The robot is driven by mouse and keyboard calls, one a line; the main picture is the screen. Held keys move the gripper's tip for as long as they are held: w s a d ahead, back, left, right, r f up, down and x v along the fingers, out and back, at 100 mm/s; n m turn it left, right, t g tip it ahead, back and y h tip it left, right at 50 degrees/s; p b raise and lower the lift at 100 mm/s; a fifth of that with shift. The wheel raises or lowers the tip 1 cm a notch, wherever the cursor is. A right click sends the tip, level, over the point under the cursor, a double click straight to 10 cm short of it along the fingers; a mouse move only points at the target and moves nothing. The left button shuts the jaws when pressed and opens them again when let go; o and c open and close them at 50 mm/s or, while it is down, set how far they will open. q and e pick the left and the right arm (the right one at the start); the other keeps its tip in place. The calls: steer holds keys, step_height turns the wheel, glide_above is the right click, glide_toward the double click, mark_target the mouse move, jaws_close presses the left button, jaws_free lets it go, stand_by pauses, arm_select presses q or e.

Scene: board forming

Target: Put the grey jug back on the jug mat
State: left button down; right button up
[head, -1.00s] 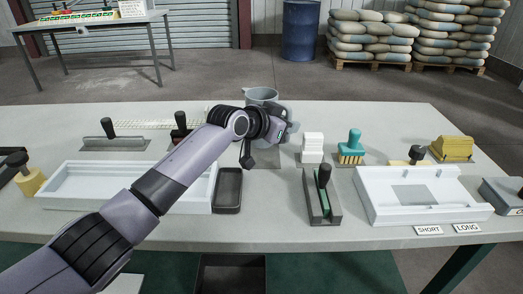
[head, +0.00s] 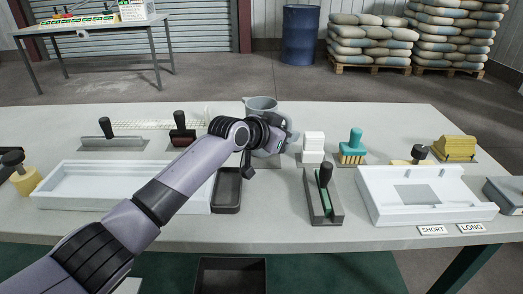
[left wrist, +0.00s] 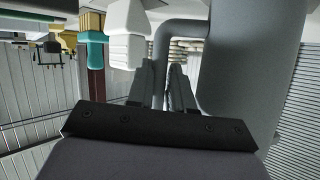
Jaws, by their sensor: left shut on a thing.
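The grey jug (head: 261,103) is in the middle of the head view, upright, with its lower part hidden behind my arm. My left gripper (head: 287,137) is shut on the jug's handle. In the left wrist view the jug's grey body (left wrist: 250,65) fills the right side, and its curved handle (left wrist: 178,28) passes between the two fingers (left wrist: 167,88). A slightly darker patch on the table, likely the jug mat (head: 267,162), shows partly below the gripper. I cannot tell whether the jug's base touches it. My right gripper is not in view.
White blocks (head: 313,143) and a teal-handled brush (head: 353,148) stand close to the right. A dark tray (head: 227,190) and a white tray (head: 110,205) lie in front and left.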

arm_select(q)
steer(key=shift+f, duration=0.2)
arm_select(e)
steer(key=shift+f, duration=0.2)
arm_select(q)
steer(key=c, duration=0.9)
jaws_free()
steer(key=shift+c, duration=0.2)
steer(key=shift+f, duration=0.15)
steer(key=shift+s+a, duration=0.1)
steer(key=shift+s, duration=0.05)
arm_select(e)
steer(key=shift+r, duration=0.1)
